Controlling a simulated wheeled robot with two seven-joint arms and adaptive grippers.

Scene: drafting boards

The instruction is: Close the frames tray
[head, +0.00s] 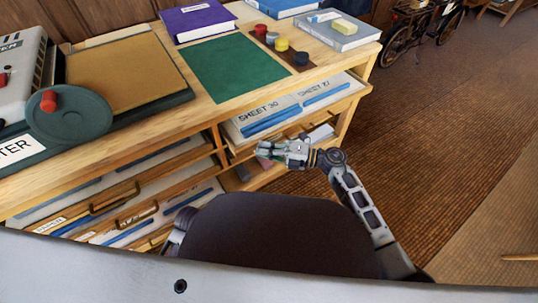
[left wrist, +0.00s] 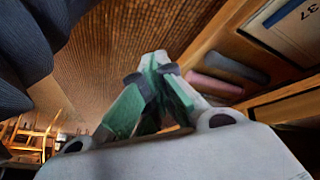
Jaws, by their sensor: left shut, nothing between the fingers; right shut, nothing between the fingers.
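A wooden drafting cabinet (head: 200,125) has several shallow trays; I cannot read which label says frames. The upper right tray (head: 352,92) stands open, with sheets marked SHEET (head: 258,113) and blue strips in it. More trays with brass handles (head: 137,215) show at the lower left, partly hidden by my body. My right gripper (head: 268,151) is shut and empty, just in front of the open right tray; I cannot tell whether it touches. My left gripper (left wrist: 155,68) is shut and empty in the left wrist view, beside an opening with rolls; the head view does not show its fingers.
The cabinet top holds a green mat (head: 225,68), a purple book (head: 197,20), grey book (head: 335,32), small coloured pots (head: 281,45) and a tan board (head: 122,68). Dark and pink rolls (left wrist: 215,84) lie in a compartment. Brown floor (head: 440,130) is open at right.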

